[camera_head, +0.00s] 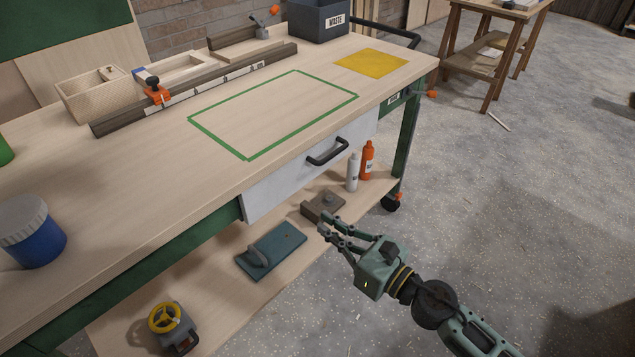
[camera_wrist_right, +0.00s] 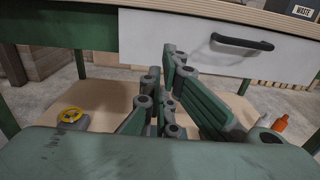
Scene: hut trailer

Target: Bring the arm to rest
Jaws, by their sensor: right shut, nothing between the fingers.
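My right gripper (camera_head: 328,224) is in front of the workbench, below the tabletop height in the head view, with its arm coming in from the lower right. Its fingers are together and hold nothing. In the right wrist view the shut fingers (camera_wrist_right: 170,75) point toward the bench's white drawer (camera_wrist_right: 220,45) and stand apart from it. The drawer (camera_head: 295,175) has a black handle (camera_head: 327,152) and looks shut. My left gripper is not in view.
The bench top holds a green taped outline (camera_head: 250,158), a yellow square (camera_head: 371,62), a waste bin (camera_head: 318,20), a wooden box (camera_head: 92,97) and a blue jar (camera_head: 32,235). The lower shelf (camera_head: 215,300) carries tools and bottles (camera_head: 367,160).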

